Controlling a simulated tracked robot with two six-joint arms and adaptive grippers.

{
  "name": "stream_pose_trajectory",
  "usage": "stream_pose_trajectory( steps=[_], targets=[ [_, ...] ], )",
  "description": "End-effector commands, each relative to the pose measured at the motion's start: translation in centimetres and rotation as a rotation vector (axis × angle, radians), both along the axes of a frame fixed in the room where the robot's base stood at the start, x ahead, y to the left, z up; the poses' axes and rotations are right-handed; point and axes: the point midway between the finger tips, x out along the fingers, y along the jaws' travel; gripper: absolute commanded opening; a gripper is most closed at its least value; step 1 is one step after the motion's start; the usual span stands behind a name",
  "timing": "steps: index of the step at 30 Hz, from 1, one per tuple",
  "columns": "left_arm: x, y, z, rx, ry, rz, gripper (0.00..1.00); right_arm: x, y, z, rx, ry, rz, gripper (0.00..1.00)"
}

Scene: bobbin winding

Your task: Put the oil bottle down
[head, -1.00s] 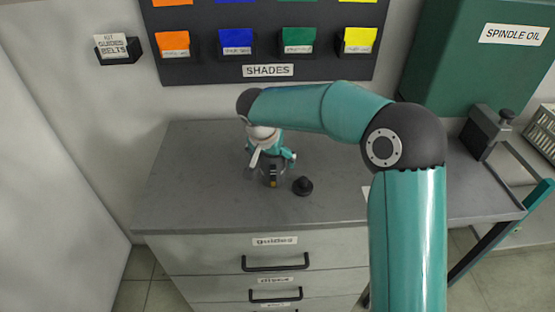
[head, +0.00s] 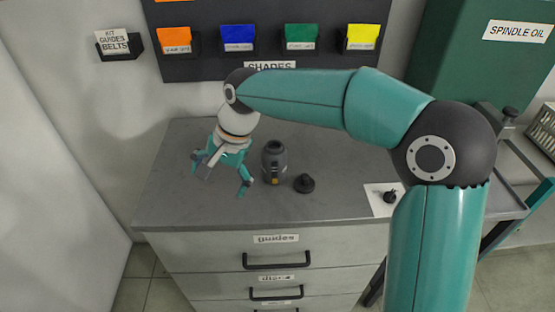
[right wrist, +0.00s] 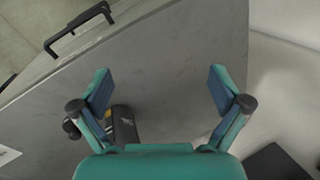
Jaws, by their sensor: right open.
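The oil bottle (head: 274,163) is dark grey with an orange mark low on its side. It stands upright on the grey cabinet top (head: 340,205), and its neck shows no cap. A black cap-like piece (head: 304,184) lies just to its right. My right gripper (head: 221,187) is open and empty, to the left of the bottle and apart from it in the head view. My left gripper is not in view.
A white card (head: 378,205) with a small black part (head: 390,196) lies at the right of the cabinet top. Drawers with black handles (head: 276,262) are below. Shade bins (head: 300,37) hang behind. A green spindle oil container (head: 455,60) stands at the back right.

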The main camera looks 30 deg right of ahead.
Motion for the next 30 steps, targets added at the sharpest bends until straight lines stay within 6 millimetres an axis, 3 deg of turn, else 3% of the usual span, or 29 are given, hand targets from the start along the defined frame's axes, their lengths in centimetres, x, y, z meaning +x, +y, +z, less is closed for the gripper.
stream_pose_trajectory(
  steps=[3,6,11,17,21,27,30],
  targets=[
    [0.0,0.0,-0.2,0.000,0.000,0.000,0.40,-2.0,2.9,0.1,0.260,0.035,-0.104,0.99],
    [0.0,0.0,-0.4,0.000,0.000,0.000,0.40,-2.8,4.0,0.9,0.470,0.056,-0.249,0.99],
    [0.0,0.0,-0.8,0.000,0.000,0.000,0.40,-3.3,2.4,2.4,0.772,0.066,-0.570,0.99],
    [0.0,0.0,-1.4,0.000,0.000,0.000,0.40,-4.3,-4.8,2.6,1.081,0.036,-1.091,0.99],
    [0.0,0.0,-1.9,0.000,0.000,0.000,0.40,-7.1,-11.6,1.5,1.245,-0.022,-1.470,0.99],
    [0.0,0.0,-2.3,0.000,0.000,0.000,0.40,-10.5,-17.3,1.4,1.277,-0.155,-1.657,0.99],
    [0.0,0.0,-2.4,0.000,0.000,0.000,0.40,-11.0,-18.6,1.3,1.272,-0.185,-1.689,0.99]
  ],
)
